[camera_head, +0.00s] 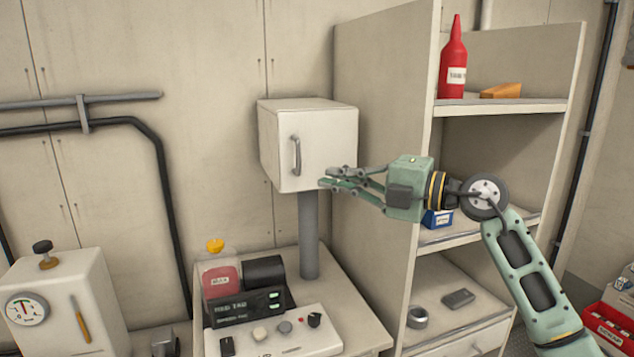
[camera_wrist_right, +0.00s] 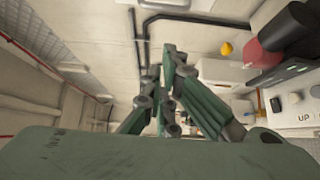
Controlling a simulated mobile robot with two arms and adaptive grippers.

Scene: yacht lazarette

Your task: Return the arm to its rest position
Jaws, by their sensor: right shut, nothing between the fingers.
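My right gripper (camera_head: 328,178) is green and shut, with nothing between its fingers. In the head view it reaches in from the right and points left, in front of the lower right part of a white box cabinet (camera_head: 313,145). The cabinet's door looks closed and has a grey vertical handle (camera_head: 296,155). I cannot tell if the fingertips touch the cabinet. In the right wrist view the fingers (camera_wrist_right: 165,105) lie close together. My left gripper is not in view.
An open shelf unit (camera_head: 385,130) stands behind my right arm, with a red bottle (camera_head: 453,65) on top. A grey post (camera_head: 309,235) is under the cabinet. A control panel (camera_head: 270,335) is on the bench below. A gauge box (camera_head: 65,305) stands at left.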

